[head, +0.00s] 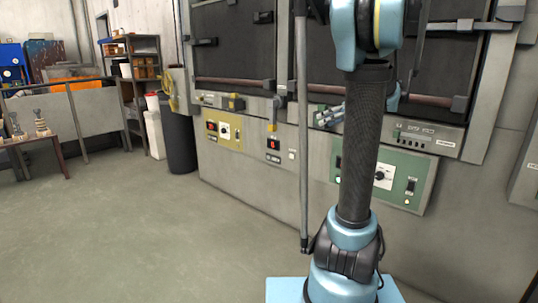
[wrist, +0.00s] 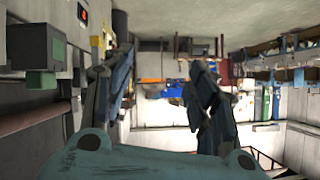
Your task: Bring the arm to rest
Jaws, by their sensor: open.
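My gripper (wrist: 162,80) shows in the wrist view with its two dark, blue-grey fingers spread apart. It is open, and nothing is between the fingers.
The furnace has dark doors (head: 233,45), a yellow panel (head: 223,129) and a green panel (head: 411,178) close behind my arm. A black bin (head: 179,132), a shelf rack (head: 136,60) and a small table (head: 38,139) stand left. The floor (head: 130,235) there is clear.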

